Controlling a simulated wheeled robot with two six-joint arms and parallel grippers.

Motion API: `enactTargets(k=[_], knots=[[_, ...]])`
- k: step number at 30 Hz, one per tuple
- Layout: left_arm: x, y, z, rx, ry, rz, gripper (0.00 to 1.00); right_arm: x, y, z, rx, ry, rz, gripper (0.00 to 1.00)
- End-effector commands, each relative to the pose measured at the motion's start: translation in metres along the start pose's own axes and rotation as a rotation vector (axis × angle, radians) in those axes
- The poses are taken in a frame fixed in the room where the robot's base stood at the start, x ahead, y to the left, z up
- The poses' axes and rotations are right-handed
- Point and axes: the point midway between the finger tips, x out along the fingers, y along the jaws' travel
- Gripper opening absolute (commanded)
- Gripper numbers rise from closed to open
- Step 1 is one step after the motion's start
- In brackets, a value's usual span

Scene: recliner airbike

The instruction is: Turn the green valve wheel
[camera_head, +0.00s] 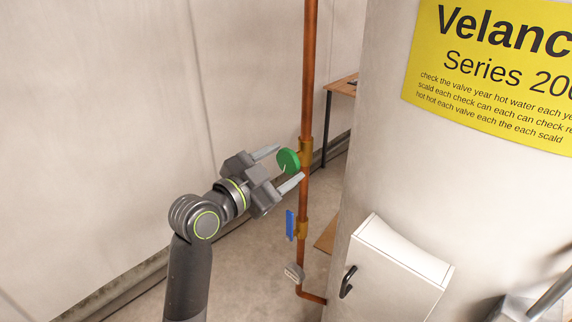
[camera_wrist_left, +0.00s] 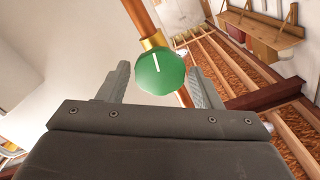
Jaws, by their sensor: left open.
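The green valve wheel (camera_head: 288,160) sits on a brass fitting on a vertical copper pipe (camera_head: 309,70) in the head view. It also shows in the left wrist view (camera_wrist_left: 160,73), with a white mark on its face. My left gripper (camera_head: 291,166) is open, its two fingers reaching toward the wheel from the left. In the left wrist view the wheel appears between the fingertips, one on each side. I cannot tell whether either finger touches it.
Below on the pipe are a blue lever handle (camera_head: 290,224) and a grey fitting (camera_head: 294,272). A white tank with a yellow sign (camera_head: 480,75) and a white box with a black handle (camera_head: 390,275) stand to the right. A wooden table (camera_head: 343,86) is behind.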

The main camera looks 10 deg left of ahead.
Motion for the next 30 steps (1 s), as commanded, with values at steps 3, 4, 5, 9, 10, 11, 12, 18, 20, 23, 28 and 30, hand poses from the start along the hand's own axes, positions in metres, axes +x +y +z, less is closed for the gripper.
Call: enactTargets(k=[3, 4, 5, 9, 10, 11, 12, 18, 20, 23, 28, 30], knots=[[0.0, 0.0, 0.0, 0.0, 0.0, 0.0, 0.59, 0.0, 0.0, 0.0, 0.0, 0.0, 0.0, 0.36], [0.0, 0.0, 0.0, 0.0, 0.0, 0.0, 0.59, 0.0, 0.0, 0.0, 0.0, 0.0, 0.0, 0.36], [0.0, 0.0, 0.0, 0.0, 0.0, 0.0, 0.59, 0.0, 0.0, 0.0, 0.0, 0.0, 0.0, 0.36], [0.0, 0.0, 0.0, 0.0, 0.0, 0.0, 0.44, 0.0, 0.0, 0.0, 0.0, 0.0, 0.0, 0.36], [0.0, 0.0, 0.0, 0.0, 0.0, 0.0, 0.41, 0.0, 0.0, 0.0, 0.0, 0.0, 0.0, 0.36], [0.0, 0.0, 0.0, 0.0, 0.0, 0.0, 0.37, 0.0, 0.0, 0.0, 0.0, 0.0, 0.0, 0.36], [0.0, 0.0, 0.0, 0.0, 0.0, 0.0, 0.35, 0.0, 0.0, 0.0, 0.0, 0.0, 0.0, 0.36], [0.0, 0.003, 0.004, 0.101, 0.002, -0.001, 0.35, 0.019, -0.002, 0.002, 0.0, 0.0, 0.0, 0.36], [0.0, 0.003, 0.005, 0.165, 0.002, -0.002, 0.35, 0.027, -0.003, 0.003, 0.0, 0.0, 0.0, 0.36], [0.0, 0.002, 0.003, 0.249, 0.002, -0.002, 0.35, 0.035, -0.003, 0.004, 0.0, 0.0, 0.0, 0.36], [0.0, 0.0, 0.0, 0.295, 0.0, 0.001, 0.35, 0.036, -0.003, 0.004, 0.0, 0.0, 0.0, 0.36], [0.0, 0.0, 0.0, 0.294, -0.001, 0.001, 0.35, 0.035, -0.003, 0.004, 0.0, 0.0, 0.0, 0.36]])
